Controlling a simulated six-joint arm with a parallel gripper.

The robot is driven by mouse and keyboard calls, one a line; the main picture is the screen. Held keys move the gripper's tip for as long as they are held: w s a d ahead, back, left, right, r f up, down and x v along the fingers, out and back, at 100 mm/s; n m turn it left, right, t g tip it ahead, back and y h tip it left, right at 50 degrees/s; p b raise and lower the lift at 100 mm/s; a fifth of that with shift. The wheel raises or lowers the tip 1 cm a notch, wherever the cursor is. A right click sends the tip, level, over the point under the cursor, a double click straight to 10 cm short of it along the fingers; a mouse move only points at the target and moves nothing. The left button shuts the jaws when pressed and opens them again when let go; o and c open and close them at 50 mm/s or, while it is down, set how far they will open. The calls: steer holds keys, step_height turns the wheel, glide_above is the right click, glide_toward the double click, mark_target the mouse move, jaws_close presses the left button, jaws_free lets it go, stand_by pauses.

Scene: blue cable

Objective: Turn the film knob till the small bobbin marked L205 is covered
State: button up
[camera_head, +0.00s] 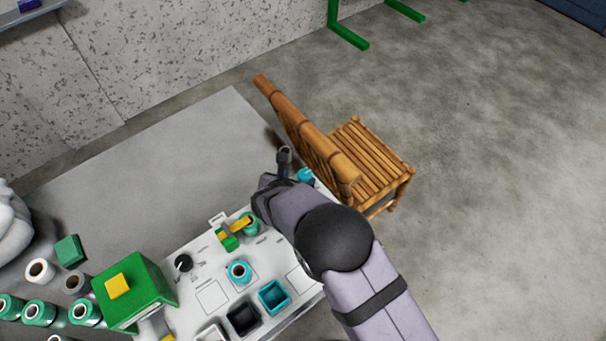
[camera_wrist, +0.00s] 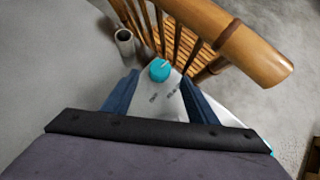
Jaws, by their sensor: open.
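A round teal knob (camera_wrist: 160,69) with a light pointer mark sits at the far end of the white panel (camera_wrist: 172,105). It also shows in the head view (camera_head: 305,175), just past my gripper. My gripper (camera_wrist: 158,82) is open and empty. Its two blue fingers point towards the knob, which appears between and beyond their tips, with no contact visible. Print on the panel near the knob is too small to read. A small teal bobbin (camera_head: 239,272) stands on the panel, and another (camera_head: 250,223) is beside a green and yellow part. No L205 marking is legible.
A wooden chair (camera_head: 372,165) stands close beyond the knob. A dark grey cylinder (camera_head: 284,156) stands near it. A black knob (camera_head: 183,262), a teal bin (camera_head: 274,296) and a black bin (camera_head: 243,319) are on the panel. A green box (camera_head: 135,290) and several bobbins are at left.

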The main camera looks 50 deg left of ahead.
mark_target(304, 174)
steer(key=shift+p+x, duration=0.65)
steer(key=shift+x, duration=2.6)
steer(key=shift+c, duration=0.3)
steer(key=c, duration=1)
